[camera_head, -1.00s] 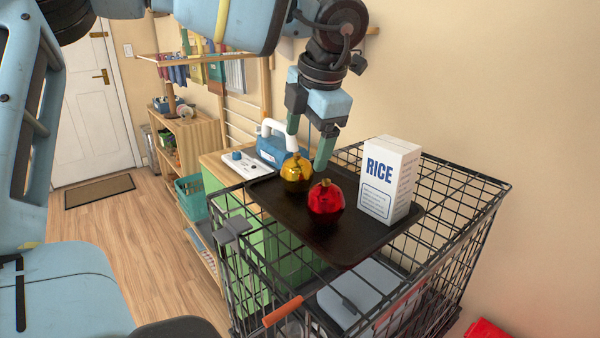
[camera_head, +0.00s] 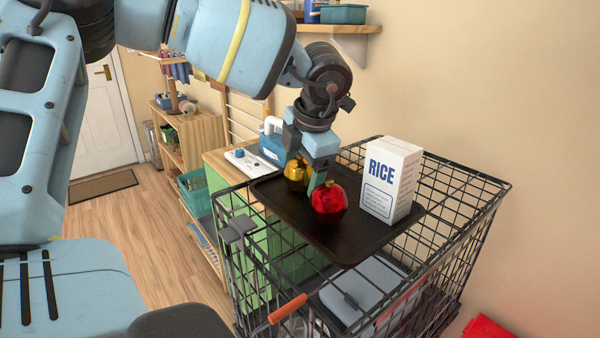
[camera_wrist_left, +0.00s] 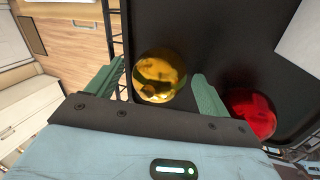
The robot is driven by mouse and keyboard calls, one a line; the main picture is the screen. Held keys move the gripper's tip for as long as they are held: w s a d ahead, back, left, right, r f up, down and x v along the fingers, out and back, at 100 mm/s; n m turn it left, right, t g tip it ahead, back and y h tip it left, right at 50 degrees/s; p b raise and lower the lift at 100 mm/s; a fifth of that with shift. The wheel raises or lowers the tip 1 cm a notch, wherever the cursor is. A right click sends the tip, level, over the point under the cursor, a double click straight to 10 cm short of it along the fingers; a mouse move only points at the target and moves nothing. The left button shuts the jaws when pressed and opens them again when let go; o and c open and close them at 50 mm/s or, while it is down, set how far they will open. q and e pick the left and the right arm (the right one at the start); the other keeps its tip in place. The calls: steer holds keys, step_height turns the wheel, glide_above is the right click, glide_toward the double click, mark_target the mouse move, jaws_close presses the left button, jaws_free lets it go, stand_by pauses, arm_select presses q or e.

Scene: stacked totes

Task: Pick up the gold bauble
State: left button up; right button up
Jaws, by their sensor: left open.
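The gold bauble (camera_head: 296,173) sits on a black tray (camera_head: 335,243), partly hidden behind my left gripper (camera_head: 304,172) in the head view. In the left wrist view the gold bauble (camera_wrist_left: 160,76) lies between the two green fingers of my open left gripper (camera_wrist_left: 157,88), a little ahead of the palm. One finger is on each side of it, and I cannot tell whether either touches it. A red bauble (camera_head: 329,200) sits close by on the tray; in the wrist view it (camera_wrist_left: 250,113) is just outside the right finger. My right gripper is not in view.
A white rice box (camera_head: 391,180) stands on the tray to the right of the baubles. The tray rests on a black wire cart (camera_head: 455,215) with a grey-blue container (camera_head: 362,288) inside. A blue-and-white device (camera_head: 271,143) stands behind. The wall is close at the right.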

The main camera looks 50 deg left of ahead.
arm_select(q)
steer(key=c, duration=1.1)
steer(key=shift+o, duration=0.2)
steer(key=shift+r, duration=0.1)
